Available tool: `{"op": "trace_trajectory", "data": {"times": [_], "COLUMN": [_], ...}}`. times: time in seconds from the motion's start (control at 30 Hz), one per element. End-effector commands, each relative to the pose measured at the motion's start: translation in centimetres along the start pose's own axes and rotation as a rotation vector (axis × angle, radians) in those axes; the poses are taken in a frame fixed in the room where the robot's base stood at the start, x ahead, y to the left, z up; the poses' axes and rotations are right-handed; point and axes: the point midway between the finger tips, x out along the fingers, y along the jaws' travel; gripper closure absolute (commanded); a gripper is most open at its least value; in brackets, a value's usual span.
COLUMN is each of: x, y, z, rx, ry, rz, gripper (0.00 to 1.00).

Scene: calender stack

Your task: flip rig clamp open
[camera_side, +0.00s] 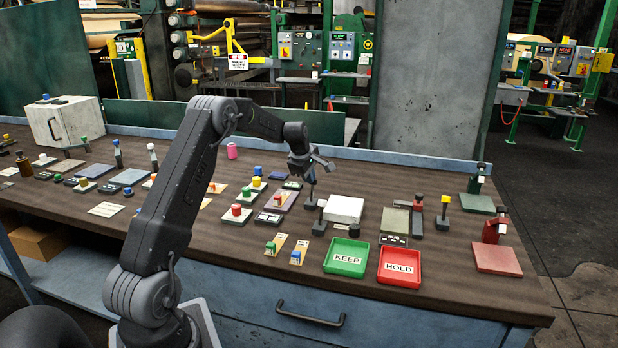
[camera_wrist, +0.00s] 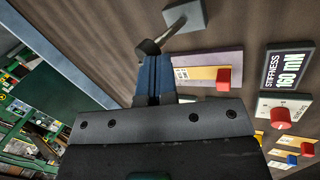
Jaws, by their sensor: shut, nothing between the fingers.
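A small lever (camera_side: 311,190) stands upright on a dark base just under my gripper (camera_side: 316,164), left of a white block (camera_side: 345,209); it appears to be the rig clamp. In the wrist view a metal lever with a dark rounded end (camera_wrist: 148,47) rises from a grey square base (camera_wrist: 186,15). My gripper (camera_wrist: 154,62) is shut and empty, its blue-grey fingers right at that dark end. I cannot tell whether they touch it. The fingers hide part of the area below the knob.
A green KEEP tray (camera_side: 346,257) and a red HOLD tray (camera_side: 399,268) sit at the front. A second short post (camera_side: 320,218) stands beside the white block. Boards with red knobs lie left; a stiffness display (camera_wrist: 287,70) shows in the wrist view.

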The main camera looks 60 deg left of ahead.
Motion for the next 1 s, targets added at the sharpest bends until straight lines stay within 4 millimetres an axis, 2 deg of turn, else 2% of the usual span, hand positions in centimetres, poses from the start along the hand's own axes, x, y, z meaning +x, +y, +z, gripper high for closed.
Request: {"op": "trace_trajectory", "data": {"times": [0.27, 0.3, 0.5, 0.7, 1.0], "x": [-2.8, -3.7, -7.4, -10.4, -11.9], "y": [-2.9, -2.2, -0.8, 0.4, 0.9], "z": [0.0, -0.1, -0.6, -0.9, -0.8], "rx": [0.0, 0.0, 0.0, 0.001, 0.006], "ry": [-0.001, -0.001, -0.001, -0.001, -0.003], "rz": [-0.008, -0.003, -0.006, -0.009, -0.01], "gripper": [1.0, 1.0, 1.0, 1.0, 1.0]}}
